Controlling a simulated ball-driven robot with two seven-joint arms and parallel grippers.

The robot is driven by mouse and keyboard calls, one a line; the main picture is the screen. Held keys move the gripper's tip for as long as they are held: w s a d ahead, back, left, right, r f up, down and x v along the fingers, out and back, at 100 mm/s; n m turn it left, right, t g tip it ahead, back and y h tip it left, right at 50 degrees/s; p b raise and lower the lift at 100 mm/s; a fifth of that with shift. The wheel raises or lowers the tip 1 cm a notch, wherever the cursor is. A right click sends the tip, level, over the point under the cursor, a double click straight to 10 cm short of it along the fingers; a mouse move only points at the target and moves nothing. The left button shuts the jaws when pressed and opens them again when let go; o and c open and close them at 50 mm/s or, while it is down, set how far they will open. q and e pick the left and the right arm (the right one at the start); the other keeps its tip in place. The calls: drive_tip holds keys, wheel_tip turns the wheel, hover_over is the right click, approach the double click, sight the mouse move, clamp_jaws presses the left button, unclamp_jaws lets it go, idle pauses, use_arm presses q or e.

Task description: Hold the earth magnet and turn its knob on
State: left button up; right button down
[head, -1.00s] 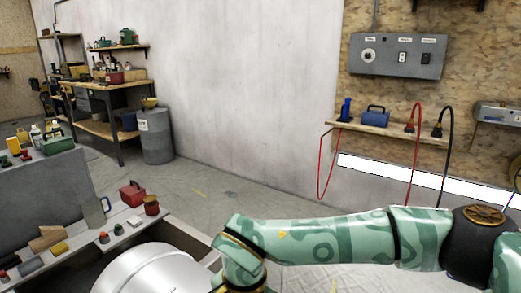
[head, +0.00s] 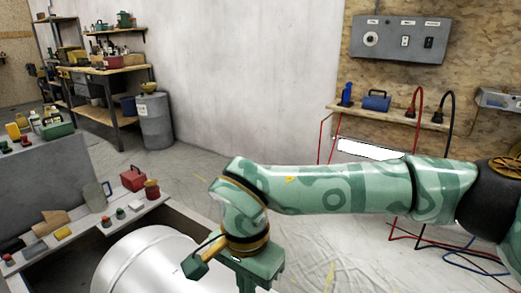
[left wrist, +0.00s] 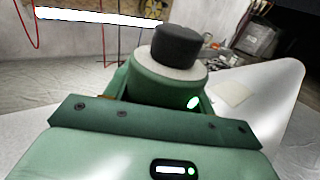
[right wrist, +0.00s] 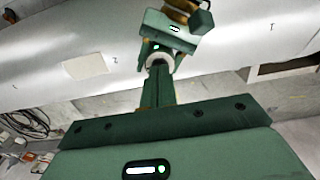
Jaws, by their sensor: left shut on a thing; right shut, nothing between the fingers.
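The earth magnet (left wrist: 150,87) is a green round body with a pale top, a black knob (left wrist: 178,43) and a lit green light. My left gripper (right wrist: 168,36) is shut on it, above a large silver cylinder. In the right wrist view the magnet's pale ring (right wrist: 160,61) shows just beyond my right gripper (right wrist: 158,75), which is shut and empty and points at it. In the head view my right gripper (head: 258,268) is at the bottom; my left is out of view.
The silver cylinder (head: 150,262) lies beside a narrow ledge (head: 130,214) with a red box (head: 133,178) and several small items. Cables lie on the sheeted floor at right. A wall shelf (head: 392,112) holds a blue box (head: 376,101).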

drive_tip(key=shift+s+d+f, duration=0.15)
drive_tip(key=shift+d+f, duration=0.05)
drive_tip(key=shift+f, duration=0.85)
drive_tip(key=shift+s+d+f, duration=0.1)
drive_tip(key=shift+d+f, duration=0.15)
drive_tip(key=shift+f, duration=0.85)
drive_tip(key=shift+s+d+f, duration=0.15)
drive_tip(key=shift+d+f, duration=0.05)
drive_tip(key=shift+f, duration=0.85)
drive_tip(key=shift+w+d, duration=0.1)
drive_tip(key=shift+w, duration=0.15)
drive_tip(key=shift+w+a, duration=0.4)
drive_tip(key=shift+a, duration=0.15)
wheel_tip(320, 180, up, 6)
drive_tip(key=shift+s+a, duration=0.25)
drive_tip(key=shift+s, duration=0.05)
